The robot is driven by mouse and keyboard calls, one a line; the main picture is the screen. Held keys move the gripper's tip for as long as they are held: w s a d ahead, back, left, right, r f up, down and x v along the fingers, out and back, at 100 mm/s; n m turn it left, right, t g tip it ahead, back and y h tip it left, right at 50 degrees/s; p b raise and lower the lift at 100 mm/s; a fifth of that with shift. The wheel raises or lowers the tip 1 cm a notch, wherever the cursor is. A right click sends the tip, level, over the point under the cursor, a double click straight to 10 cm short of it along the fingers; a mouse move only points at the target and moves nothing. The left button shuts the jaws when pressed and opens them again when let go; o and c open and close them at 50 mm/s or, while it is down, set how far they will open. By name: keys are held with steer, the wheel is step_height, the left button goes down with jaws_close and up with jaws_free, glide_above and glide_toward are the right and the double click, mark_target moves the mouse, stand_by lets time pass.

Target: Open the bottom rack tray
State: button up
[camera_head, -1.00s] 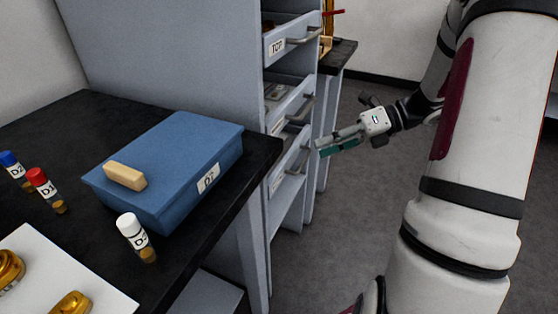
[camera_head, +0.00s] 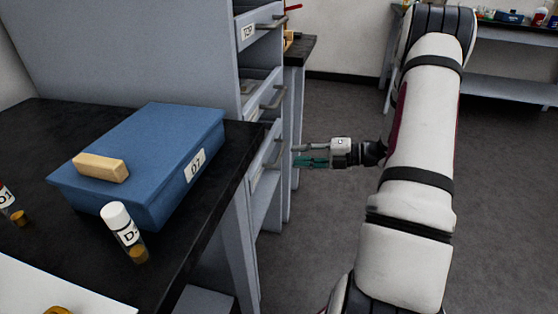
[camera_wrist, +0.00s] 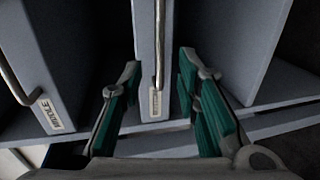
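The bottom rack tray (camera_head: 264,160) is a narrow grey front with a metal bar handle, low on the grey rack beside the black table. In the wrist view, the bottom tray front (camera_wrist: 147,50) is in the middle, with its handle (camera_wrist: 160,45) running toward a small label. My gripper (camera_head: 297,155) is open beside the handle in the head view. In the wrist view, my gripper (camera_wrist: 160,65) has its green-padded fingers on either side of the handle, with gaps visible. Contact is not clear.
The middle tray (camera_wrist: 50,90) is left of the bottom one in the wrist view. The top tray (camera_head: 260,27) is above. A blue box (camera_head: 145,155) and a white-capped vial (camera_head: 122,230) stand on the black table (camera_head: 210,225). Open floor lies right of the rack.

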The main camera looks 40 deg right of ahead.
mark_target(279, 154)
steer(key=b+x, duration=0.2)
steer(key=x, duration=0.5)
jaws_close()
